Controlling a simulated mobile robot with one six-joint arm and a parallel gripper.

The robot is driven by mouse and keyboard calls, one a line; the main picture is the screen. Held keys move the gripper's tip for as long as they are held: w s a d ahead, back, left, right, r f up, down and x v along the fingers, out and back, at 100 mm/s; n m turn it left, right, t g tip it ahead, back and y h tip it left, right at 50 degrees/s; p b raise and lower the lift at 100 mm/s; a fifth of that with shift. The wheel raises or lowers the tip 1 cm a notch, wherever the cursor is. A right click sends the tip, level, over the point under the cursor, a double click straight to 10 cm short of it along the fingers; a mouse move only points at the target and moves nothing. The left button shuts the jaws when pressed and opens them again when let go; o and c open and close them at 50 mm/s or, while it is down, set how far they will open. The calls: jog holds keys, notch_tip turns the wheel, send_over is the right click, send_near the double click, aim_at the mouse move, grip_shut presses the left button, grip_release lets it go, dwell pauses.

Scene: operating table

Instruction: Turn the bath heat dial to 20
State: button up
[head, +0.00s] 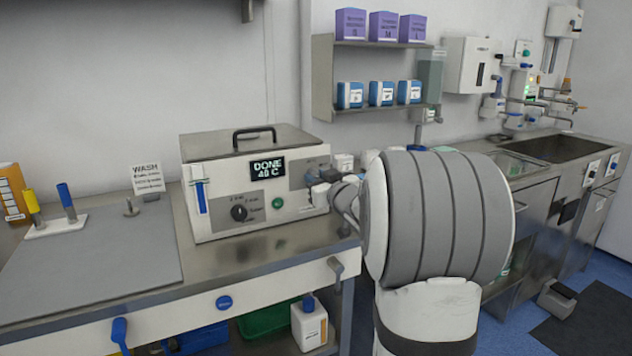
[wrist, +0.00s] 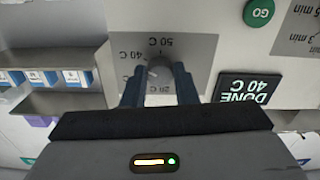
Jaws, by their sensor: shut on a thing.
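The water bath (head: 215,165) is a pale box with a steel lid on the counter. Its display (head: 266,168) reads DONE 40 C and shows upside down in the wrist view (wrist: 248,90). The grey heat dial (wrist: 165,66) sits on a grey scale plate (wrist: 197,50) marked 20 C, 40 C and 50 C. Its small white mark appears on the side toward the 40 C label. My gripper (wrist: 160,85) is shut on the dial, one dark finger on each side. In the head view the dial is largely hidden by my gripper and arm.
A green GO button (wrist: 260,12) and a timer dial (head: 239,213) are on the same front panel. A WASH sign (head: 146,178) stands left of the bath. A shelf (head: 380,112) with boxes hangs behind; a sink (head: 570,147) is at right.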

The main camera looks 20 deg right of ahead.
jog(key=n+b, duration=0.8)
jog(key=n, duration=0.3)
jog(key=n+b, duration=0.4)
jog(key=n, duration=0.2)
jog(key=shift+n, duration=0.3)
jog(key=shift+n+b, duration=1.5)
jog(key=shift+n, duration=1.1)
jog(key=shift+r, duration=0.1)
jog(key=o, duration=1)
jog(key=shift+s, duration=0.1)
